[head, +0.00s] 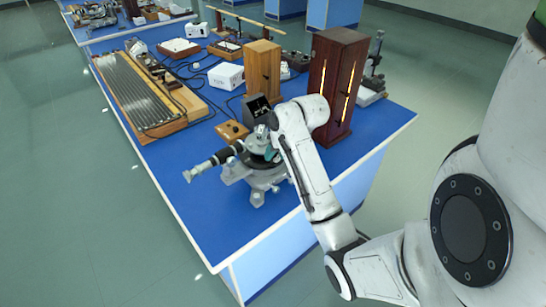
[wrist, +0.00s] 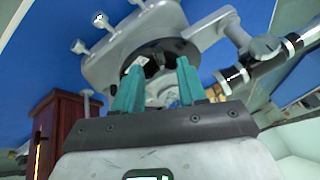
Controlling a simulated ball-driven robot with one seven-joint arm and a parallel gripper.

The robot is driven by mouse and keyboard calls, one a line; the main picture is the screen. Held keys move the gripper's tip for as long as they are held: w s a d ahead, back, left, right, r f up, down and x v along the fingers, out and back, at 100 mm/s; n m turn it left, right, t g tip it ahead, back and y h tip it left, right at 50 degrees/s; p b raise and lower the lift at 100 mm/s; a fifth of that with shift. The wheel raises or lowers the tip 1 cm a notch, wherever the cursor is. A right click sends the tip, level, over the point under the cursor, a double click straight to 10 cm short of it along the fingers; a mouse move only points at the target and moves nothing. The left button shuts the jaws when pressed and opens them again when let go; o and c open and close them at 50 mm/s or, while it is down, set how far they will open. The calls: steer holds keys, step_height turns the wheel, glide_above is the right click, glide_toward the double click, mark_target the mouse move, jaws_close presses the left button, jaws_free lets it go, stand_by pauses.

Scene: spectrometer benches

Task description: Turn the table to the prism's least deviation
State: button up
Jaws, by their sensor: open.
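The grey spectrometer (head: 258,182) stands on the blue bench top, its telescope (head: 210,163) pointing left toward the bench edge. In the wrist view its grey base (wrist: 108,68) and dark round table (wrist: 172,46) lie just past my fingers, with the telescope (wrist: 268,62) at the right. My gripper (wrist: 160,66) is open, its two teal fingers apart at the table's rim. Dark parts show between the fingers; I cannot tell whether they touch anything. In the head view my arm partly covers the instrument. I cannot make out the prism clearly.
A dark wooden cabinet with glowing slits (head: 336,82) stands close behind my arm. A lighter wooden box (head: 263,70), a small dark display (head: 256,108) and a wooden block (head: 232,131) stand behind the spectrometer. The front left bench top (head: 205,215) is clear.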

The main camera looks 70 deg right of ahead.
mark_target(274, 158)
steer(key=shift+x, duration=1.55)
jaws_close()
